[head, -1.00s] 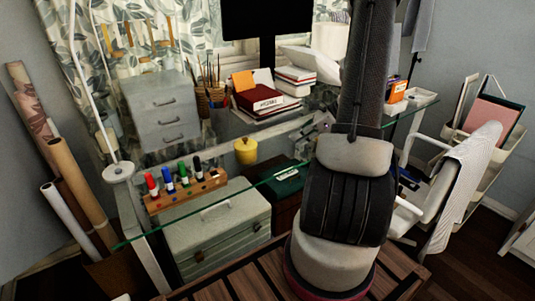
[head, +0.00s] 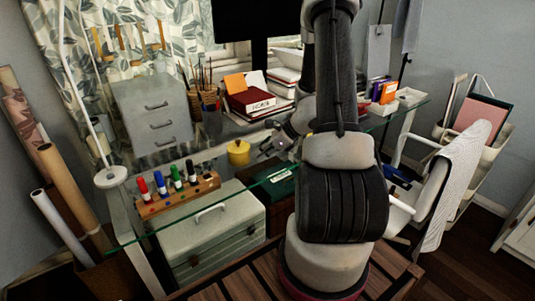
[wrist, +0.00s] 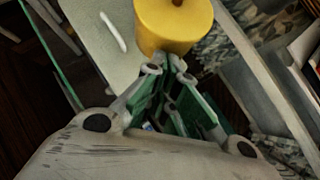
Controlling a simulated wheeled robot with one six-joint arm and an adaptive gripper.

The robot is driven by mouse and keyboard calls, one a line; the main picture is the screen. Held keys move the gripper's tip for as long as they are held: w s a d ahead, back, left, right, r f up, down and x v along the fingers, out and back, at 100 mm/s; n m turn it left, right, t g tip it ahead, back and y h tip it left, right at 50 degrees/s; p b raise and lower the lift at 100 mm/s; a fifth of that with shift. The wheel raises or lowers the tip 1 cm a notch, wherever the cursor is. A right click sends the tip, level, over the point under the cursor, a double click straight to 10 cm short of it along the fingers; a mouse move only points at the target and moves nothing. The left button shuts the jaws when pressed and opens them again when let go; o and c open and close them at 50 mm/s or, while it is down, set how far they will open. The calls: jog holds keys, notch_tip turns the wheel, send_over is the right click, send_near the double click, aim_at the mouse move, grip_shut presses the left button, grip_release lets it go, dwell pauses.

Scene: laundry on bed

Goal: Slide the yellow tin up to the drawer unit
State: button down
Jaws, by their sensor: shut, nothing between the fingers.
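The yellow tin (head: 238,152) stands upright on the glass desk, with a small knob on its lid. It also fills the top middle of the wrist view (wrist: 174,24). The grey drawer unit (head: 155,112) stands on the desk to the left of the tin and farther back, with a clear gap between them. My gripper (head: 268,148) is just right of the tin. In the wrist view my gripper (wrist: 168,68) is shut and empty, its fingertips at the near edge of the tin; I cannot tell whether they touch it.
A wooden marker rack (head: 180,195) with several markers lies at the desk's front left. Cups of brushes (head: 207,98) stand behind, between the drawer unit and a stack of books (head: 252,104). The glass between tin and drawer unit looks clear.

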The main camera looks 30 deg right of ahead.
dwell(0.3)
jog(key=w+a, duration=1.4)
jog(key=w, duration=0.1)
jog(key=shift+a, duration=0.4)
